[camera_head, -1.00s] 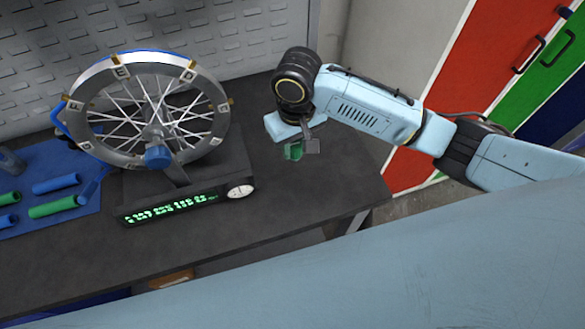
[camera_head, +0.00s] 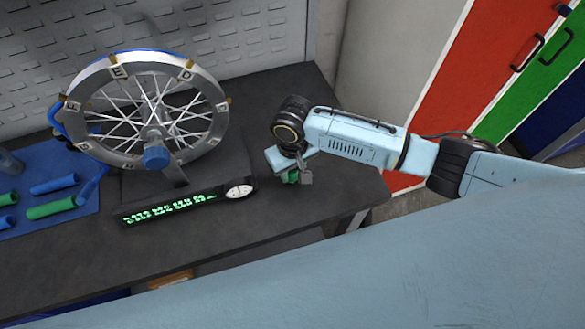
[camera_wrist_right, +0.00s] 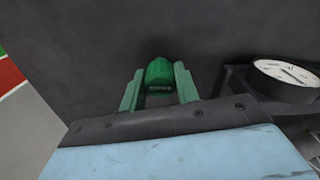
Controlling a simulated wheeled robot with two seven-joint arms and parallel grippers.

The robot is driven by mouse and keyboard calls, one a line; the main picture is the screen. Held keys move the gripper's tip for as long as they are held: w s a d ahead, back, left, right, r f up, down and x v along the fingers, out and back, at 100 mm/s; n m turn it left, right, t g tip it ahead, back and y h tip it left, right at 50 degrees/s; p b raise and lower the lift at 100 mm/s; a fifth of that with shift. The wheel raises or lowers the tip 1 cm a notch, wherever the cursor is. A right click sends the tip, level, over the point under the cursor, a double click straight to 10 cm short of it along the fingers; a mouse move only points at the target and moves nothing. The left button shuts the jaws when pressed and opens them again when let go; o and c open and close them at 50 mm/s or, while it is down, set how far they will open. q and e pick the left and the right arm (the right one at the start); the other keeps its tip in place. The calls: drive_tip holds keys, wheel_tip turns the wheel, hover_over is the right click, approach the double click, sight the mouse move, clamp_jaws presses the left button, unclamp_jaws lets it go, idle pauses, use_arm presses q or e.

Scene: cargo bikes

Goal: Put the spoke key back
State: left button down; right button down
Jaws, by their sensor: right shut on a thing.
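My right gripper (camera_head: 293,178) hangs over the right end of the dark bench and is shut on a small green piece, which I take for the spoke key (camera_wrist_right: 159,74). In the right wrist view, the green piece has a rounded top and a dark slot, and sits between two green finger-like parts. Its lower end is hidden. In the head view the piece is mostly covered by the gripper. I cannot tell whether it touches the bench. The gripper is right of the round dial (camera_head: 239,191). My left gripper is not in view.
A spoked wheel (camera_head: 85,92) stands on the bench (camera_head: 250,228) at the left, with a green lit display (camera_head: 168,210) before it. A blue mat (camera_head: 80,180) with blue and green handles lies far left. The dial also shows in the wrist view (camera_wrist_right: 287,74).

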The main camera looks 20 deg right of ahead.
drive_tip(key=shift+f, duration=0.15)
drive_tip(key=c, duration=1)
unclamp_jaws()
drive_tip(key=shift+c, duration=0.2)
wheel_tip(320, 180, up, 12)
drive_tip(key=p, duration=0.1)
drive_tip(key=shift+r, duration=0.2)
